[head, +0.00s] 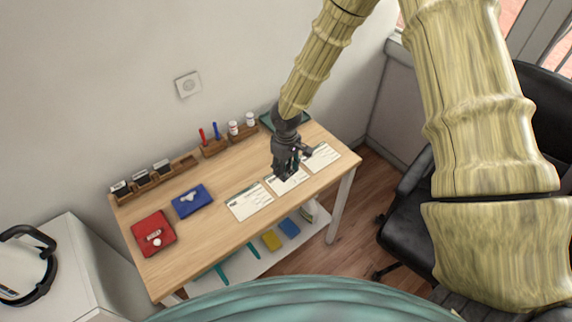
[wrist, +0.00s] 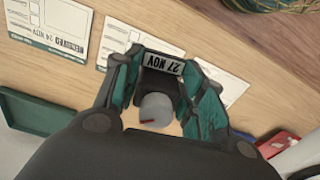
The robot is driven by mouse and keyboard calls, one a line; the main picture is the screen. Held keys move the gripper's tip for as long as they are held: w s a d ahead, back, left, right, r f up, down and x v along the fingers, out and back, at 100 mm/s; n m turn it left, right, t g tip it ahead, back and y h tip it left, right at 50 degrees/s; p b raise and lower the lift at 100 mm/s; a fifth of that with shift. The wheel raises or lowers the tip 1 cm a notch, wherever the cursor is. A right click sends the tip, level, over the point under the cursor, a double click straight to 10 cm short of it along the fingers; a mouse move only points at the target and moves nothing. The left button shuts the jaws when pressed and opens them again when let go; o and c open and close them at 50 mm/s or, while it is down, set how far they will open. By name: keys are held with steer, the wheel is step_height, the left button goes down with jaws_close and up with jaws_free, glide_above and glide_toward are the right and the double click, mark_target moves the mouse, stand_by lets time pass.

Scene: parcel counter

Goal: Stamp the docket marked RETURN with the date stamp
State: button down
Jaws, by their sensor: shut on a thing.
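My gripper (head: 287,168) is shut on a date stamp (wrist: 156,108), with a grey round handle and a plate reading "27 NOV" in the wrist view. It holds the stamp over the middle docket (head: 290,185), which it partly hides. Three white dockets lie in a row. The right docket (head: 322,156) shows at the left of the wrist view (wrist: 58,22), with dark upside-down print that seems to include "24 NOV". The left docket (head: 249,200) is partly behind the fingers in the wrist view (wrist: 222,80). I cannot read which is marked RETURN.
A red pad (head: 153,232) and a blue pad (head: 192,202) lie at the left of the wooden counter (head: 215,230). A rack (head: 150,180) with several dark stamps runs along the back. A pen holder (head: 213,148) and a green tray (head: 298,122) stand at the back right.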

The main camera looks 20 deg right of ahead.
steer(key=b, duration=0.4)
glide_above(286, 187)
steer(key=shift+f, duration=2.7)
steer(key=shift+f, duration=0.35)
steer(key=shift+r+p, duration=2)
steer(key=shift+r, duration=1.05)
